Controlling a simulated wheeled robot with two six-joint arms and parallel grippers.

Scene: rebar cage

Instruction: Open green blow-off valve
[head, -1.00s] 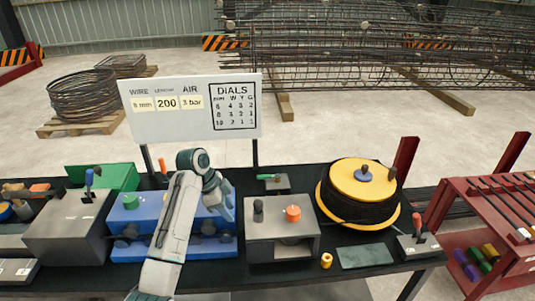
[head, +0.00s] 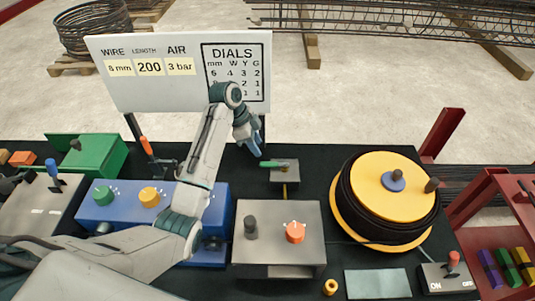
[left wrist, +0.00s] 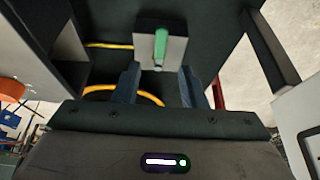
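The green blow-off valve has a green lever handle (head: 273,164) on a small grey box (head: 285,175) at the back of the bench. The handle lies crosswise, pointing left in the head view. In the left wrist view the green handle (left wrist: 160,45) stands out against the pale grey block (left wrist: 173,57), just ahead of the fingers. My left gripper (head: 255,149) is just left of and behind the handle in the head view. In the left wrist view my left gripper (left wrist: 159,78) has its two dark fingers apart, with nothing between them. My right gripper is not in view.
A grey box with an orange knob (head: 295,232) stands in front of the valve. A yellow-topped reel (head: 393,187) is to the right. The blue box (head: 125,212) is under my left arm. A white sign (head: 150,90) stands behind. A yellow hose (left wrist: 130,91) runs below the valve.

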